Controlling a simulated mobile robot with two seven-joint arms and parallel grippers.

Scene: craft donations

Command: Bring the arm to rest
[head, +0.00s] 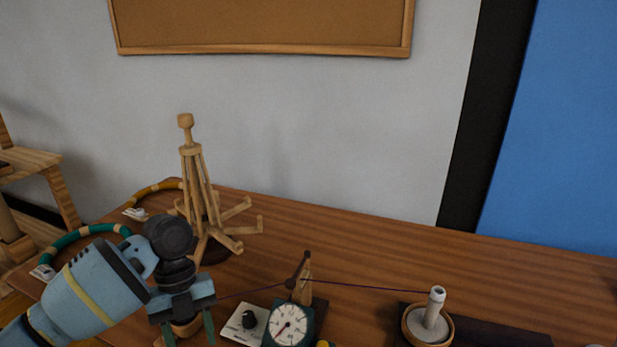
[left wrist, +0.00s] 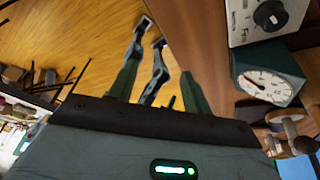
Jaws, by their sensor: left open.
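My left arm (head: 85,290) reaches in from the lower left of the head view, over the front left of the wooden table (head: 370,270). My left gripper (head: 188,336) points downward near the table's front edge, left of a white box with a black knob (head: 243,325). Its two green fingers are apart. The left wrist view shows the open fingers (left wrist: 158,88) with the floor and the table edge beyond them. I see nothing held between them. The fingertips are cut off at the bottom of the head view. My right gripper is not in view.
A wooden yarn swift (head: 201,195) stands behind my gripper. A green dial gauge (head: 289,325) sits to the right, and a dark thread runs to a pale spindle (head: 433,310). A green ring (head: 85,232) and a yellow ring (head: 155,188) lie at left. The table's back right is clear.

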